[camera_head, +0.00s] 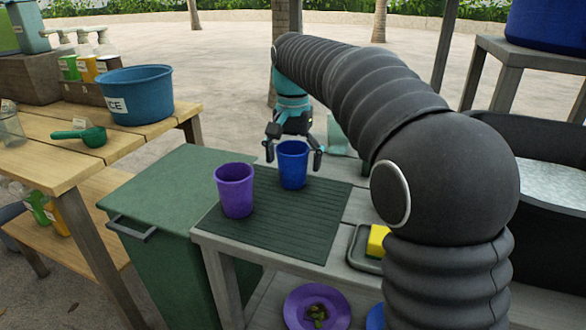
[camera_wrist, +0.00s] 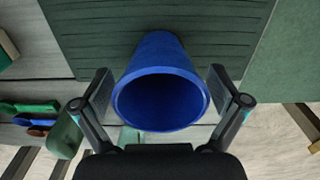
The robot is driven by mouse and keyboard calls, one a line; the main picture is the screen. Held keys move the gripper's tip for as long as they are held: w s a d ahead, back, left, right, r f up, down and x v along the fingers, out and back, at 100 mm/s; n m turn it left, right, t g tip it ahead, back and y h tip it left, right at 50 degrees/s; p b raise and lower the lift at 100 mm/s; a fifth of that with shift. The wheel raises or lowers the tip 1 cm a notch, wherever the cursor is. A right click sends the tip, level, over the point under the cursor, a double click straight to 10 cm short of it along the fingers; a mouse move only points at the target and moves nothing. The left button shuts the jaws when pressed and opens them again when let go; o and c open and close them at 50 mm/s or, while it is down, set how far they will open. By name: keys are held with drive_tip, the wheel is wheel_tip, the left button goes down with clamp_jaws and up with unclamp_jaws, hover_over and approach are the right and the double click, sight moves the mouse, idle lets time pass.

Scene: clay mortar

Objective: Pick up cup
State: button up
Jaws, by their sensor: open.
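Two cups stand upright on a dark green ribbed mat (camera_head: 270,225). The purple cup (camera_head: 235,192) is at the mat's left side. The blue cup (camera_head: 292,166) is near the mat's back edge, to the right of the purple one. My gripper (camera_head: 293,158) is open at the blue cup, with one finger on either side of it. In the wrist view the blue cup (camera_wrist: 160,85) shows its open rim between the spread fingertips of my gripper (camera_wrist: 160,88), with gaps on both sides. The purple cup is not in the wrist view.
The mat lies on a grey table (camera_head: 225,245). A tray with a yellow sponge (camera_head: 378,240) is at the right, and a purple plate (camera_head: 317,308) sits below. A green bin (camera_head: 165,200) and a wooden table (camera_head: 60,165) with a blue tub (camera_head: 137,95) stand left.

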drive_tip(key=c, duration=1.3)
drive_tip(key=shift+o, duration=0.2)
drive_tip(key=shift+r, duration=0.1)
